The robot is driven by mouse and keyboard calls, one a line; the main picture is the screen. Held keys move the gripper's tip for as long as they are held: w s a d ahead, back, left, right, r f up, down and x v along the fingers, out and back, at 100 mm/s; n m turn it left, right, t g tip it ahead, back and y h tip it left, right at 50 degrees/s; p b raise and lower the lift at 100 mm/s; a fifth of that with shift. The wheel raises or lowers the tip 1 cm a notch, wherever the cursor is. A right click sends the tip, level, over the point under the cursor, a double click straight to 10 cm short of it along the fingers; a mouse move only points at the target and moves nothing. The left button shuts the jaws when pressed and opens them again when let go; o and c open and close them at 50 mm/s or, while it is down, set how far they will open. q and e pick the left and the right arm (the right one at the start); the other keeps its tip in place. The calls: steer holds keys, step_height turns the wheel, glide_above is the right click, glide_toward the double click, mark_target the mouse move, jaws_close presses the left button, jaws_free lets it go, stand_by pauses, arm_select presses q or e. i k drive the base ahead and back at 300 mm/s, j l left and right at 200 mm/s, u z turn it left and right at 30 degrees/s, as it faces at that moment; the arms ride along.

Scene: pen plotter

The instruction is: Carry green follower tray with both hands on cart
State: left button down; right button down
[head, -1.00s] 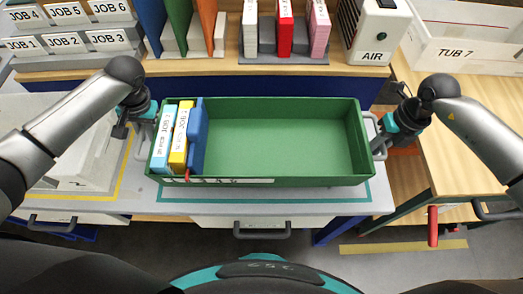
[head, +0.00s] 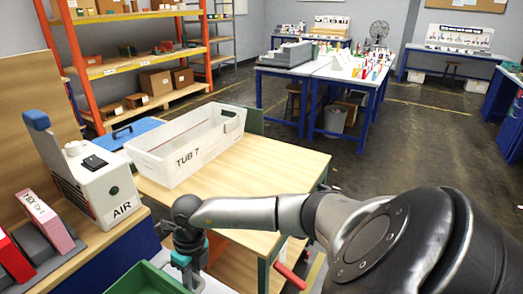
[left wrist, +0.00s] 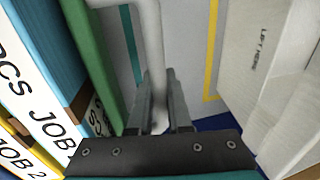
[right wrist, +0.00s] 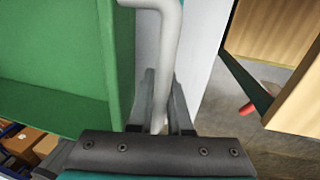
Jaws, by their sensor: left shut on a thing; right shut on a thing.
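The green follower tray (head: 145,282) shows only as a corner at the bottom of the head view. Its green end wall with a light bent handle is in the left wrist view (left wrist: 92,55) and in the right wrist view (right wrist: 122,60). My left gripper (left wrist: 160,95) is shut on the left handle. My right gripper (right wrist: 160,100) is shut on the right handle; it also shows in the head view (head: 188,262). A blue JOB binder (left wrist: 40,75) and a yellow one (left wrist: 22,150) stand inside the tray's left end. A wood-topped cart (head: 235,190) stands right of the tray.
The AIR unit (head: 95,185) and a pink binder (head: 48,222) stand on the left shelf. Open floor (head: 400,150) lies beyond the cart.

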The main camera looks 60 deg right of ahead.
mark_target(271, 181)
steer(key=i+l, duration=0.1)
steer(key=l, duration=1.9)
steer(key=i+l, duration=0.15)
steer(key=l, duration=0.8)
steer(key=i+l, duration=0.1)
steer(key=l, duration=0.9)
